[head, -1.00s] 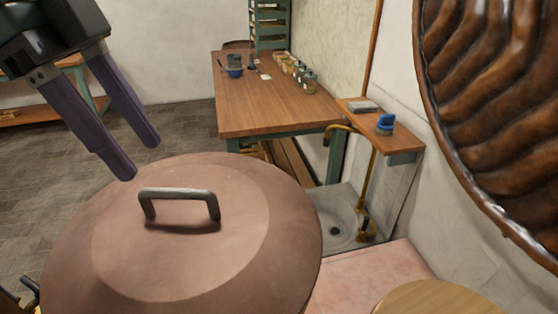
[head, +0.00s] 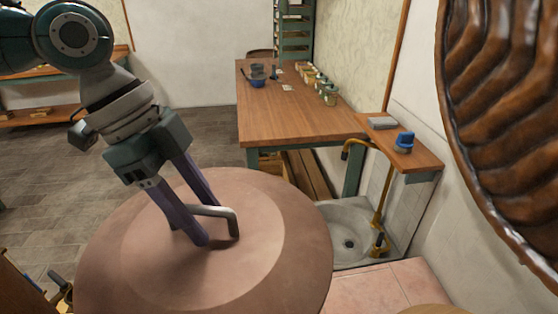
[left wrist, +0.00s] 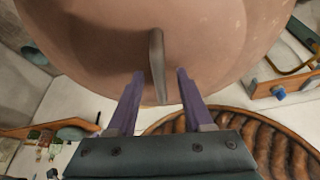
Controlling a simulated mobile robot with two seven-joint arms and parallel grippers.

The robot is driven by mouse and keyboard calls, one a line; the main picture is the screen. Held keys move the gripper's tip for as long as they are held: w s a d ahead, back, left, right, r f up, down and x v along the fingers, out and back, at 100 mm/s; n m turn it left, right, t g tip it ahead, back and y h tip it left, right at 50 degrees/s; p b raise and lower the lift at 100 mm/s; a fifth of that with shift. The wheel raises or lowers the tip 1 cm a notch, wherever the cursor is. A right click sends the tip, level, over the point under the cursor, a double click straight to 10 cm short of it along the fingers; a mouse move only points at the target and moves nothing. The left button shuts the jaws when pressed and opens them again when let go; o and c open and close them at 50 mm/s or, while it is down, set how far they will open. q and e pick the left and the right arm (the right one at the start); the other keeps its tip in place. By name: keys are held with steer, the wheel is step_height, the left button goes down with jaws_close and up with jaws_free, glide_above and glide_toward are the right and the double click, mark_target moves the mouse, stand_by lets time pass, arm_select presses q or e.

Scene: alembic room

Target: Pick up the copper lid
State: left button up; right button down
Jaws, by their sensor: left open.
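The copper lid (head: 275,240) is a wide round disc with a grey bar handle (head: 232,221) standing up at its middle. It fills much of the lower head view, and it also shows at the top of the left wrist view (left wrist: 215,40). My left gripper (head: 210,222) is open, with its purple fingers pointing down at the handle. In the left wrist view the handle (left wrist: 157,65) lies between the two spread fingers (left wrist: 160,75). I cannot tell whether either finger touches it. My right gripper is not in view.
A ribbed brown form (head: 505,120) hangs close on the right. A sink (head: 345,222) with a brass tap (head: 385,190) is beyond the lid. A wooden worktable (head: 295,115) with jars stands behind. A shelf (head: 420,158) holds a blue-topped object (head: 404,141).

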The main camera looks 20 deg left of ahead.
arm_select(q)
steer(key=shift+c, duration=0.3)
jaws_close()
stand_by(1.1)
